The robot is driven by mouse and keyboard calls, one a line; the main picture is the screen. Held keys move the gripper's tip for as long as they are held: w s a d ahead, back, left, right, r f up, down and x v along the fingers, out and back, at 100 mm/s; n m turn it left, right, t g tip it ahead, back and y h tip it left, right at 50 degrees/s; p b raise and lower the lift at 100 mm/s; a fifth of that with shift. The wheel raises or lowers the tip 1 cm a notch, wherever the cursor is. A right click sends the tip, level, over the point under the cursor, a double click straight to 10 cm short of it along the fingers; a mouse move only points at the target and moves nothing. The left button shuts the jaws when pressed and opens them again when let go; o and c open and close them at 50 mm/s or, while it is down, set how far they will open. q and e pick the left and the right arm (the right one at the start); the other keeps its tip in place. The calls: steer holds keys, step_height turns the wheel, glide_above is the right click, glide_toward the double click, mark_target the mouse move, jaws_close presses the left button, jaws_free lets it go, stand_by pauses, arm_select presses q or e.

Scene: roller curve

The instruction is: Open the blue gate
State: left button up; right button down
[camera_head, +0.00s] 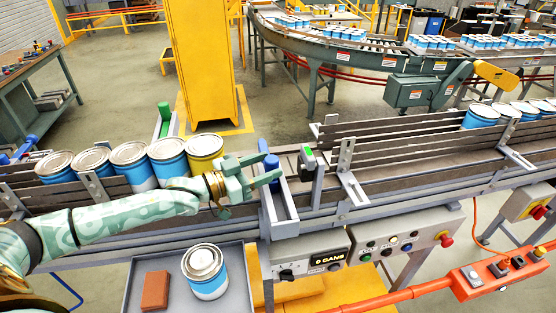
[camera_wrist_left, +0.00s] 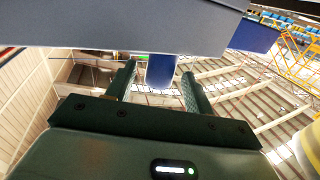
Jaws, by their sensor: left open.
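A blue upright handle (camera_head: 271,168) stands on a grey-blue gate frame (camera_head: 283,222) across the roller conveyor, just right of the row of cans. My left gripper (camera_head: 268,171) is open at this handle, its fingers pointing right. In the left wrist view the blue handle (camera_wrist_left: 160,72) shows between the two spread fingers (camera_wrist_left: 157,85), below a grey-blue panel (camera_wrist_left: 130,25). I cannot tell whether the fingers touch it. My right gripper is not in view.
Several blue cans (camera_head: 130,158) and a yellow can (camera_head: 204,152) line the conveyor left of the gate. A green handle (camera_head: 165,113) stands behind them. A tray (camera_head: 238,292) holds a can and a brown block (camera_head: 155,290). A control panel (camera_head: 308,262) sits below the gate.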

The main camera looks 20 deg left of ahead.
mark_target(278, 161)
arm_select(q)
steer(key=x, duration=0.4)
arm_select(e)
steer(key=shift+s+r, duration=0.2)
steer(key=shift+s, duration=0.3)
